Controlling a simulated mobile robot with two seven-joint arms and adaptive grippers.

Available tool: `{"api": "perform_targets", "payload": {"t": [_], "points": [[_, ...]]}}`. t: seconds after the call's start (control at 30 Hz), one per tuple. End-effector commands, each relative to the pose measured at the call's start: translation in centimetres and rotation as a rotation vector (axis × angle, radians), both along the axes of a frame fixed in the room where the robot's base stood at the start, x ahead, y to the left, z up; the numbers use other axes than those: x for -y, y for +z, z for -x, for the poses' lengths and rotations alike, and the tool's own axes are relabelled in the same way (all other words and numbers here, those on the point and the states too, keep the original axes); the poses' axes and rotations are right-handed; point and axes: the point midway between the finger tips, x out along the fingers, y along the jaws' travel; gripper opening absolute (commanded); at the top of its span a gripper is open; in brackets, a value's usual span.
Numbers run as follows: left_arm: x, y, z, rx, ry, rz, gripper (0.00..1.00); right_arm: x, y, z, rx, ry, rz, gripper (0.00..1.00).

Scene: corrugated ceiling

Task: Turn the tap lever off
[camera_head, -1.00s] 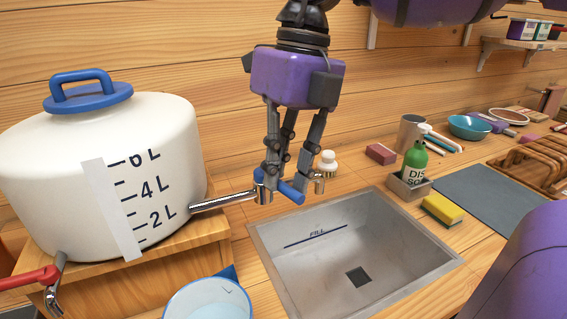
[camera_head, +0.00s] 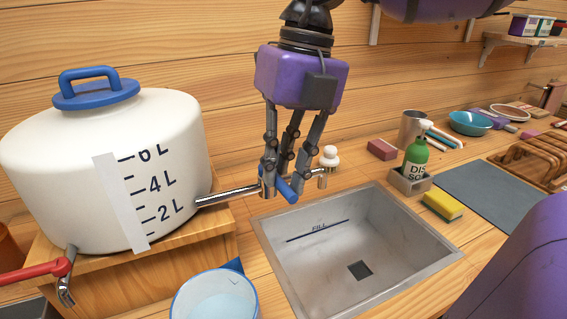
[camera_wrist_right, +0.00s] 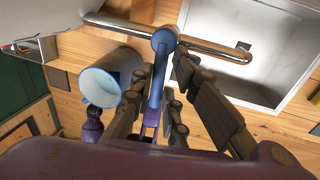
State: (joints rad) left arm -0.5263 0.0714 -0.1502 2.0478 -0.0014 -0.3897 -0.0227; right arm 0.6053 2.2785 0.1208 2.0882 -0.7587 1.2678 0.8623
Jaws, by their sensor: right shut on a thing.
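The tap is a metal pipe (camera_head: 228,196) running from the white water tank (camera_head: 80,180) toward the sink. Its blue lever (camera_head: 287,190) sits on the valve and points toward the front right in the head view. My right gripper (camera_head: 284,190) is shut on this lever from above. In the wrist view the lever (camera_wrist_right: 157,75) lies between the dark fingers (camera_wrist_right: 160,105), crossing the pipe. The spout (camera_head: 321,180) bends down near the sink's back left corner. No water stream is visible. My left gripper is not visible.
The sink (camera_head: 400,290) stands open to the right. A blue-rimmed mug (camera_head: 183,308) stands in front. A second tap with a red lever (camera_head: 35,273) is at the far left. Soap bottle (camera_head: 416,160), yellow sponge (camera_head: 442,206) and white-topped bottle (camera_head: 329,157) stand around the sink.

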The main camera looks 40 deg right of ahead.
Motion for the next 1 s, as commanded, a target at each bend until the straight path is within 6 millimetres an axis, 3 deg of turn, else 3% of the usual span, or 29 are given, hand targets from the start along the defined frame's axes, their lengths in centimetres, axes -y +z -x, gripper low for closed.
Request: {"api": "perform_targets", "payload": {"t": [0.33,0.37,0.47,0.87,1.0], "points": [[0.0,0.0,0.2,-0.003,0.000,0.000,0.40,-0.4,0.2,0.0,0.006,0.005,-0.012,0.00],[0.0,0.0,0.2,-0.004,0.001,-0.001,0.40,-0.4,0.2,0.0,0.006,0.005,-0.012,0.19],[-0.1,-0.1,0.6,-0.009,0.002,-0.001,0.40,-0.3,0.2,0.0,0.006,0.005,-0.010,0.30],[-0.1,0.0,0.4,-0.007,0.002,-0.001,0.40,-0.1,0.1,0.0,0.002,0.001,-0.005,0.30],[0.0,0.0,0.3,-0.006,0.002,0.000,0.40,0.1,1.1,-0.1,0.005,-0.001,-0.005,0.30]]}}
